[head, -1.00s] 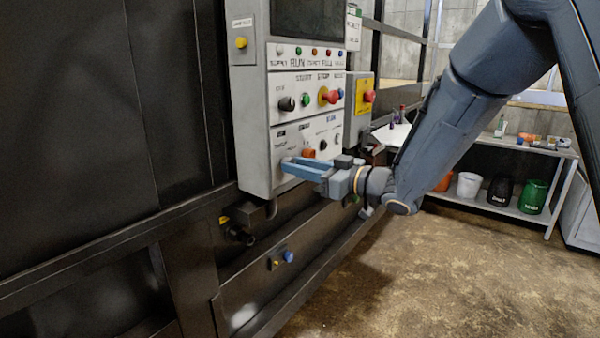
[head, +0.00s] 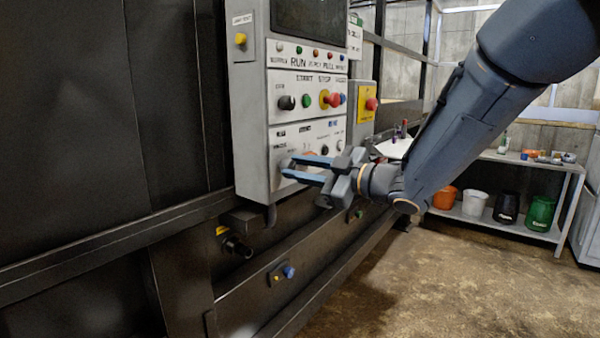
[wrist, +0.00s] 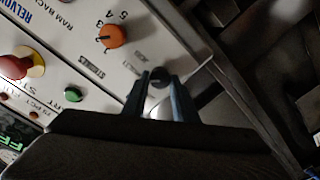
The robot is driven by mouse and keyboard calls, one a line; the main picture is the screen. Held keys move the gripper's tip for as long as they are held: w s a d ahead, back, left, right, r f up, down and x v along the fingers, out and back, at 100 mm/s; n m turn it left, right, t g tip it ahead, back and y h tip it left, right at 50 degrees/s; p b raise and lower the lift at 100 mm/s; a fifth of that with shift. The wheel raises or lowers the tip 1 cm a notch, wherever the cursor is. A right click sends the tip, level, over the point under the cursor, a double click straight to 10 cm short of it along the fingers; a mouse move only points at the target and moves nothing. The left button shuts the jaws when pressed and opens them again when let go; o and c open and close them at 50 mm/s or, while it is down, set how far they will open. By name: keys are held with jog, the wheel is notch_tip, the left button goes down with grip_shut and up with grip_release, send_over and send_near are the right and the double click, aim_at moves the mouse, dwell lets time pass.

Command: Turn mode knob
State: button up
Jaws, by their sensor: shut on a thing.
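The control panel (head: 252,130) is an upright light grey box on a dark machine. My gripper (head: 287,167) reaches its lower left area from the right, with blue-grey fingers. In the wrist view my gripper (wrist: 160,88) has a finger on each side of a small dark round knob (wrist: 159,75) and is shut on it. I cannot read a label that marks it as the mode knob. In the head view the fingers hide this knob. An orange numbered knob (wrist: 113,37) sits on the same panel, apart from the fingers.
Above are a black knob (head: 286,103), a green button (head: 306,101) and a red stop button (head: 334,99) on yellow. A yellow box (head: 366,98) with a red button stands to the right. Dark rails and a blue fitting (head: 288,271) lie below. The floor at right is clear.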

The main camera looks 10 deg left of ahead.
dwell(0.3)
jog(key=o, duration=1.1)
jog(key=shift+c, duration=0.2)
jog(key=b+v, duration=0.1)
jog(key=v, duration=0.7)
jog(key=shift+b, duration=0.35)
jog(key=shift+a, duration=0.1)
